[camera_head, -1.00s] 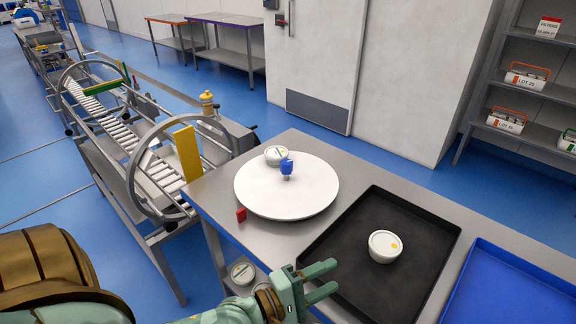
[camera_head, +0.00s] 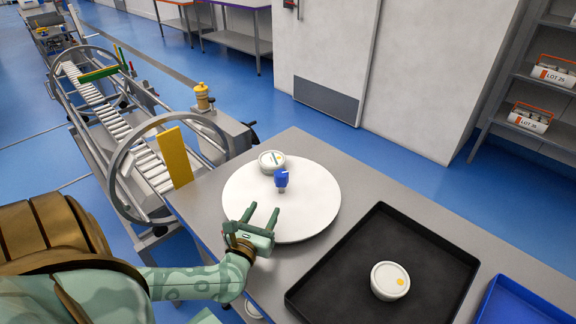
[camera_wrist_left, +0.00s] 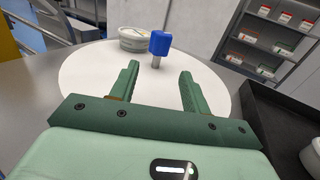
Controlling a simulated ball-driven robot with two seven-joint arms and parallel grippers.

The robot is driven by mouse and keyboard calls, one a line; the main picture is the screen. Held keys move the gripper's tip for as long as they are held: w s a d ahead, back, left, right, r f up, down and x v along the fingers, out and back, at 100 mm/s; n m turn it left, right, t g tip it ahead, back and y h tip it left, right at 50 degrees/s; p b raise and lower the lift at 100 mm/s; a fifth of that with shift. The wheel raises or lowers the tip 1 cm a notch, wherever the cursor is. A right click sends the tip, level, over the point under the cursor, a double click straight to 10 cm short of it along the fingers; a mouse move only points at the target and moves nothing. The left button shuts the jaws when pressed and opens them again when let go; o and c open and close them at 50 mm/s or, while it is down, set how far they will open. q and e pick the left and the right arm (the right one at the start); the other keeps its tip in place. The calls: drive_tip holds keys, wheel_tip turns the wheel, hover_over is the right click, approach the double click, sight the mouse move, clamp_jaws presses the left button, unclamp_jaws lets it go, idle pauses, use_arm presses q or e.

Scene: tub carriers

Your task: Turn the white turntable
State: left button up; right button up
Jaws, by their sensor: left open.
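The white turntable (camera_head: 318,196) is a round disc on the grey metal table. A blue knob on a short metal post (camera_head: 281,179) stands up from it, left of its middle in the head view. A white lidded tub (camera_head: 270,161) sits near its far edge. My left gripper (camera_head: 262,210) is open and empty at the disc's near left edge, fingers pointing toward the knob. In the left wrist view the blue knob (camera_wrist_left: 159,43) stands beyond and between the two fingertips, apart from them. My right gripper is not in view.
A black tray (camera_head: 432,238) with another white tub (camera_head: 390,281) lies to the right, beside a blue tray (camera_head: 530,306). A roller conveyor (camera_head: 95,95) with hoops and a yellow plate (camera_head: 174,157) stands left of the table.

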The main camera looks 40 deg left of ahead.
use_arm(q)
approach(284, 174)
drive_tip(key=shift+w+a+f+b, duration=0.15)
drive_tip(key=shift+a+f, duration=0.2)
drive_tip(key=shift+f, duration=0.15)
drive_tip(key=shift+w+a+f+b, duration=0.2)
drive_tip(key=shift+a+f, duration=0.2)
drive_tip(key=shift+f, duration=0.15)
drive_tip(key=b+x, duration=0.1)
drive_tip(key=x, duration=0.9)
drive_tip(key=shift+w+b, duration=0.15)
drive_tip(key=shift+b, duration=0.15)
drive_tip(key=shift+w+a, duration=0.1)
drive_tip(key=shift+w, duration=0.25)
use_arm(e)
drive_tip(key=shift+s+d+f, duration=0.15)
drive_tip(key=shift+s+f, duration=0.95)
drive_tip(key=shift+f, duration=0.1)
use_arm(q)
drive_tip(key=shift+c, duration=0.6)
clamp_jaws()
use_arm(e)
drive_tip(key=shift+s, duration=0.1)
